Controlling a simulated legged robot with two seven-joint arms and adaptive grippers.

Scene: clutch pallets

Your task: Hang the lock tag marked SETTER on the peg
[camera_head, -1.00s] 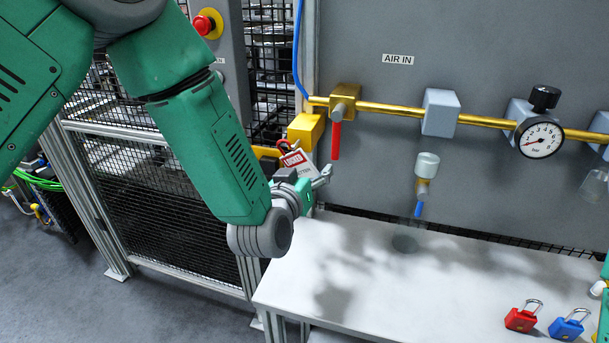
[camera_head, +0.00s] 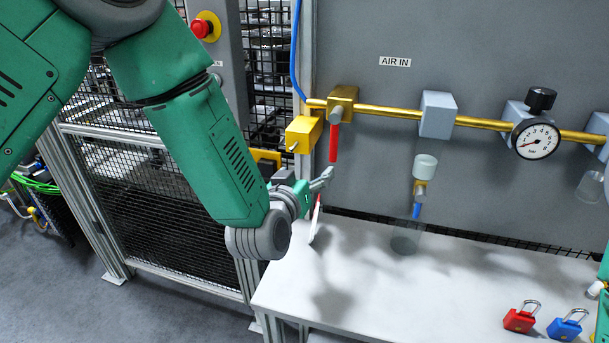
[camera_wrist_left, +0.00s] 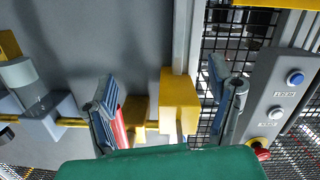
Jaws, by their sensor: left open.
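My left gripper (camera_head: 308,182) is open in the head view, just below the yellow block (camera_head: 304,134) at the left end of the brass pipe. A short peg (camera_head: 293,147) juts from that block. A thin red and white tag (camera_head: 316,222), probably the lock tag, shows nearly edge-on below the gripper, close to the bench. I cannot read its marking or tell whether it touches the bench. In the left wrist view the two fingers stand wide apart with nothing held between them, and the yellow block (camera_wrist_left: 180,95) shows beyond the gap. The tag is not visible there.
A red valve handle (camera_head: 333,143) hangs close to my left fingertips. A red padlock (camera_head: 520,320) and a blue padlock (camera_head: 566,327) lie on the white bench (camera_head: 430,285). Part of my right arm shows at the right edge.

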